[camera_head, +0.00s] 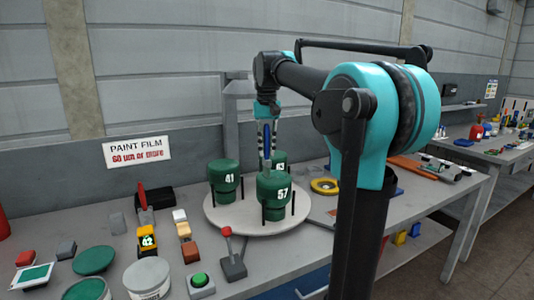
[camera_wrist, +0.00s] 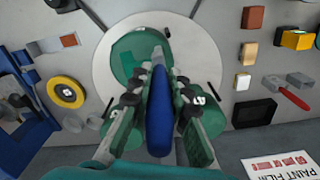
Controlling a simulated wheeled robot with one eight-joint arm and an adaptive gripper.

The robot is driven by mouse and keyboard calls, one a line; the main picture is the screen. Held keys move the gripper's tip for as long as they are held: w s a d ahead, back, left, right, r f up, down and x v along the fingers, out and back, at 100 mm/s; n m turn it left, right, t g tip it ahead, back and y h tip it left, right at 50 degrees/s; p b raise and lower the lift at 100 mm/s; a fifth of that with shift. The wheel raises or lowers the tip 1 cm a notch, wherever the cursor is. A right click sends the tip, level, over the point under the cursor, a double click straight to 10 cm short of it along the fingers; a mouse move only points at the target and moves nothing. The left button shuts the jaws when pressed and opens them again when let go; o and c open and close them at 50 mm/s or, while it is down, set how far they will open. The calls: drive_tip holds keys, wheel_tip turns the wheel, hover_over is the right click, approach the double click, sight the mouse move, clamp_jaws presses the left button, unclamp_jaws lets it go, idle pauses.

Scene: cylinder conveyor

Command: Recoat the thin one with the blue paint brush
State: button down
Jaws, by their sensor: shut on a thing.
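My gripper (camera_head: 266,132) is shut on the blue paint brush (camera_head: 267,143), held roughly upright above the round turntable (camera_head: 222,217). In the wrist view, my gripper (camera_wrist: 158,82) has its fingers either side of the blue handle (camera_wrist: 159,128); the bristles are hidden. Three green cylinders stand on the turntable among dark posts: one marked 41 (camera_head: 224,182) at left, one marked 57 (camera_head: 273,190) in front, and one behind (camera_head: 281,158), its number partly hidden. The brush is close above the rear and front cylinders; I cannot tell whether it touches either.
A wall sign (camera_head: 137,151) reads "PAINT FILM 60 µm or more". A yellow gauge (camera_head: 147,242) shows 42. A red-knobbed lever (camera_head: 231,258), a green button (camera_head: 200,283), blocks, green discs (camera_head: 95,260) and a can (camera_head: 148,277) crowd the left front. A yellow ring (camera_head: 325,186) lies right.

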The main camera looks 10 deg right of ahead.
wheel_tip(320, 180, up, 6)
drive_tip(key=shift+r, duration=0.2)
idle(0.4)
drive_tip(key=shift+w+d, duration=0.1)
idle(0.6)
